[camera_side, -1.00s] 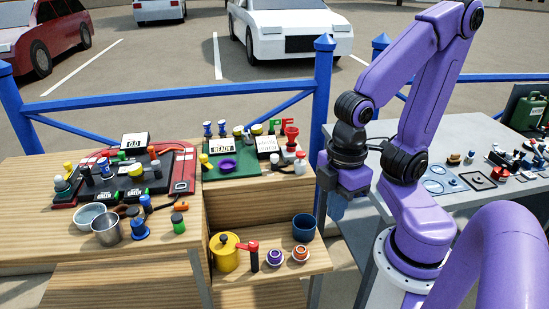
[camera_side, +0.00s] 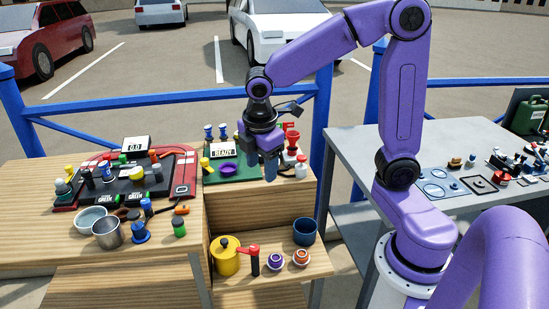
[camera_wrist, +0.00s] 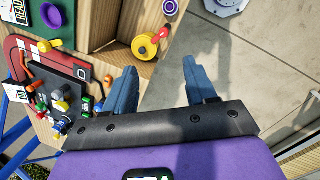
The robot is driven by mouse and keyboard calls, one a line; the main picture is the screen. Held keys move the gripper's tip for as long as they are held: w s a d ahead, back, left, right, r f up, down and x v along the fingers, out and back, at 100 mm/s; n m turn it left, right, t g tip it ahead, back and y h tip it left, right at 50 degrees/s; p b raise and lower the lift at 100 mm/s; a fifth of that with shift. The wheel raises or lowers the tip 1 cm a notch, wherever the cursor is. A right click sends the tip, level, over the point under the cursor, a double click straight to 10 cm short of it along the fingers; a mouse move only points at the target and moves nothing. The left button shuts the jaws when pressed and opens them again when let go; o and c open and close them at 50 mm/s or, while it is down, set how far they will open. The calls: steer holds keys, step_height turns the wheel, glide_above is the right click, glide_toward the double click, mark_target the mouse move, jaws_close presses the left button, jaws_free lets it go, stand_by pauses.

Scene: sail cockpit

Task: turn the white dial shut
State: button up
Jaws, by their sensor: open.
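My gripper (camera_side: 262,166) is in the side view, pointing down over the right part of the green panel (camera_side: 240,171) with the READY sign. Its two blue fingers are apart with nothing seen between them. In the wrist view my gripper (camera_wrist: 159,68) is open and empty, with bare ground showing between the fingers. I cannot pick out a white dial for sure. A small white piece with a red top (camera_side: 301,169) stands just right of my fingers, apart from them in the picture. My gripper hides part of the green panel and its controls.
A red-framed board (camera_side: 182,186) with several knobs is at left. A lower shelf holds a yellow pot (camera_side: 226,262) and a blue cup (camera_side: 304,232). A blue railing (camera_side: 170,99) runs behind. A grey table (camera_side: 365,172) is at right.

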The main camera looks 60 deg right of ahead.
steer(key=w+d+f+n+g+h, duration=0.1)
steer(key=w+d+h, duration=0.1)
steer(key=w+d, duration=0.65)
steer(key=w+d+n+h, duration=0.15)
steer(key=w+d, duration=0.45)
steer(key=d, duration=0.6)
steer(key=shift+y, duration=0.35)
steer(key=x, duration=1.7)
steer(key=shift+s+f, duration=0.1)
steer(key=shift+f, duration=0.1)
steer(key=c, duration=1)
